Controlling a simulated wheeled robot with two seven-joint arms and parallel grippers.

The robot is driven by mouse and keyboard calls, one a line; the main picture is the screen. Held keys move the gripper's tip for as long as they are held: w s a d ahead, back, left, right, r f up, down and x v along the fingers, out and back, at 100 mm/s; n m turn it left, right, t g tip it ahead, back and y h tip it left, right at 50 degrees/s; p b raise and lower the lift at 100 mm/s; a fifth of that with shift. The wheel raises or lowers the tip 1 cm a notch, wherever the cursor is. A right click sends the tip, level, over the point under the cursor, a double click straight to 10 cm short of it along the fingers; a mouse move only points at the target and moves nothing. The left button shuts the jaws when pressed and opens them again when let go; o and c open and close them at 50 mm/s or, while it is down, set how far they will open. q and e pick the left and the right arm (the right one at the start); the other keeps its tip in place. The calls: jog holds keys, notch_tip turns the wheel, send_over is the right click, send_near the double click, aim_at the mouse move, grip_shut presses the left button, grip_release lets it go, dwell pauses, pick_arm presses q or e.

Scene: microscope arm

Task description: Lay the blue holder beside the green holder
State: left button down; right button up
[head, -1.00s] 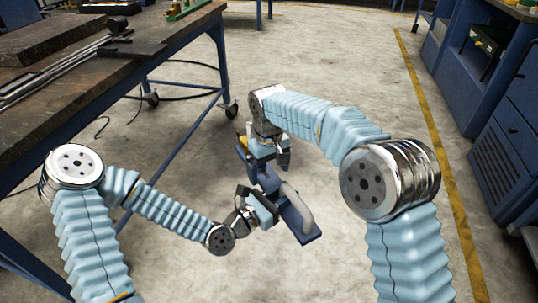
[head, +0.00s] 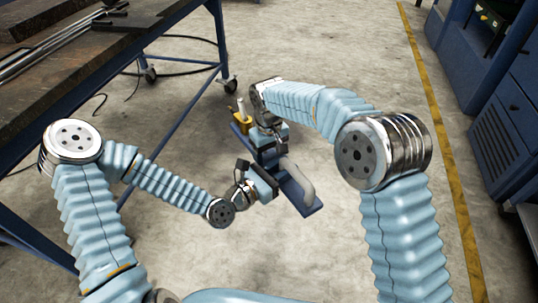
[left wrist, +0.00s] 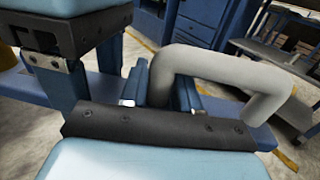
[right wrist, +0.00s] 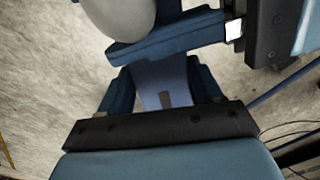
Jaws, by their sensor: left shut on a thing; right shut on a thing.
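The blue holder is a long blue piece (head: 304,205) with a grey arched tube (head: 301,180) on it. It is held off the floor in front of me, slanting from upper left to lower right. My left gripper (head: 272,182) is shut on it near the tube; the tube (left wrist: 215,75) rises close by in the left wrist view. My right gripper (head: 279,146) is shut on it farther back; a pale blue part (right wrist: 160,82) shows between its fingers in the right wrist view. The arms and grippers hide much of the holder. No green holder shows now.
A yellow piece with a pale peg (head: 241,117) shows at the holder's far end. A dark workbench (head: 90,70) with metal bars stands at left, its wheeled legs near. Blue cabinets (head: 500,125) stand at right behind a yellow floor line (head: 440,130). The floor between is clear.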

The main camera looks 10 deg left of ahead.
pick_arm(q)
jog(key=shift+r, duration=0.1)
pick_arm(e)
jog(key=shift+s+a, duration=0.15)
jog(key=c, duration=0.7)
pick_arm(q)
jog(key=c, duration=1)
grip_release()
pick_arm(e)
jog(key=shift+r, duration=0.1)
grip_shut()
pick_arm(q)
jog(key=shift+o, duration=1.3)
